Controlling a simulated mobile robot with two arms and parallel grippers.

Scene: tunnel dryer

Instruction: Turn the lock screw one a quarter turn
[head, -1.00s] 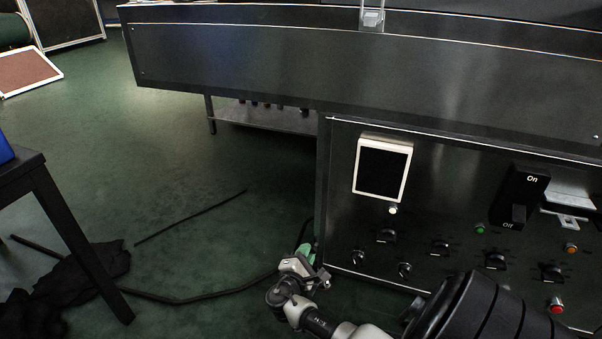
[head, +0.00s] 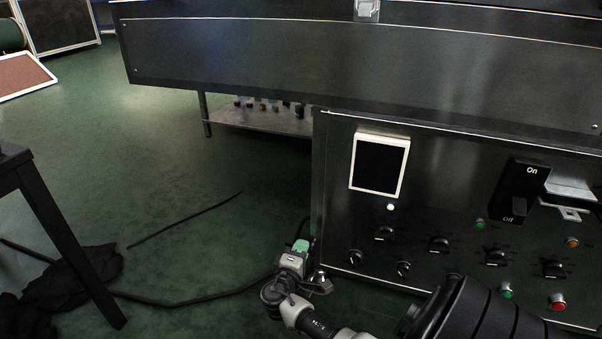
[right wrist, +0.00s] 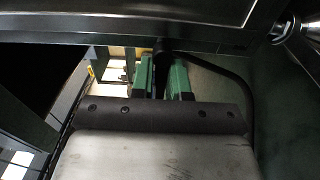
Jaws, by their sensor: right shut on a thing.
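My right gripper (head: 302,246), with green fingers, is low beside the left side of the control cabinet (head: 335,190). In the right wrist view my right gripper (right wrist: 163,78) is shut on a dark piece (right wrist: 161,58), which appears to be lock screw one. Little of this piece shows between the fingers, and its turn angle cannot be read. In the head view the screw is hidden by the gripper. My left gripper is in neither current view.
A black cable (head: 190,302) runs along the floor towards my gripper and loops beside the cabinet. Several knobs and a large On/Off switch (head: 519,190) are on the panel. A dark table (head: 45,220) and black cloth (head: 75,278) are at left; green floor between is mostly open.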

